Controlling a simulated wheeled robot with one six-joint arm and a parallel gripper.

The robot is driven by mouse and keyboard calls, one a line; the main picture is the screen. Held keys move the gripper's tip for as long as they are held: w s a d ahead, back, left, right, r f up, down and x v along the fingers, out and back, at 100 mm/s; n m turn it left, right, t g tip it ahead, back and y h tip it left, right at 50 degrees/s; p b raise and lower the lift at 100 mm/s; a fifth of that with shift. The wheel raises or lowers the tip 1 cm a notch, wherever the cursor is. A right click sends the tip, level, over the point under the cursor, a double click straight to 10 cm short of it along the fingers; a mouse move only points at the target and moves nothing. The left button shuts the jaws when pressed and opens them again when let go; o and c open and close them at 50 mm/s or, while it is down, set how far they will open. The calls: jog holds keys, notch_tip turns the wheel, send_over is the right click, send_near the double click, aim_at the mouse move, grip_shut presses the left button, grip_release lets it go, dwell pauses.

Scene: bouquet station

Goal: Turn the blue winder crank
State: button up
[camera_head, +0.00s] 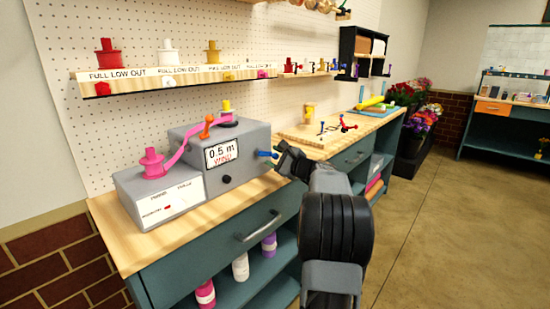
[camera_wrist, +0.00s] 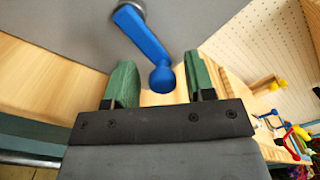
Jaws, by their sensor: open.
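The blue winder crank (camera_head: 267,154) sticks out of the right side of a grey winder box (camera_head: 202,142) on the wooden bench top. In the wrist view the blue crank (camera_wrist: 146,42) shows its arm and round knob. My gripper (camera_head: 284,156) is close to the crank at the box's right side. In the wrist view my gripper's green-padded fingers (camera_wrist: 160,82) are open. The crank's knob lies between them, and I see gaps on both sides. The box's display reads 0.5 m, with red text under it. A pink ribbon runs from a pink spool (camera_head: 152,163) to the box.
A labelled shelf (camera_head: 180,78) with several spools hangs on the pegboard above the box. Several small coloured cranks (camera_head: 338,127) stand farther right on the bench. A drawer handle (camera_head: 258,227) juts from the bench front. Open floor (camera_head: 440,200) lies to the right.

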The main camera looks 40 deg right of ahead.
jog(key=s+d, duration=0.2)
jog(key=s, duration=1.1)
jog(key=shift+s+d, duration=0.25)
jog(key=shift+s, duration=0.05)
notch_tip(320, 180, down, 8)
jog(key=s+a+n+g+p, duration=0.1)
jog(key=s+a+n+g, duration=0.15)
jog(key=g, duration=0.25)
jog(key=s+a+n+g+p, duration=0.3)
jog(key=a+n+g+p, duration=0.5)
jog(key=a, duration=0.6)
jog(key=s+a+r+n+h+p, duration=0.1)
jog(key=s+a+r+n+p, duration=0.2)
jog(key=a+r+n+p, duration=0.3)
jog(key=s+a+r+n+g+h+p, duration=0.1)
jog(key=s+a+r+n+h+p, duration=0.1)
jog(key=a+r+n+p, duration=0.3)
jog(key=s+a+r+n, duration=0.1)
jog(key=a+n, duration=0.2)
jog(key=a, duration=0.3)
jog(key=shift+s+a+r+p, duration=0.2)
jog(key=shift+r+p, duration=0.05)
jog(key=shift+p, duration=0.15)
jog(key=shift+c, duration=0.5)
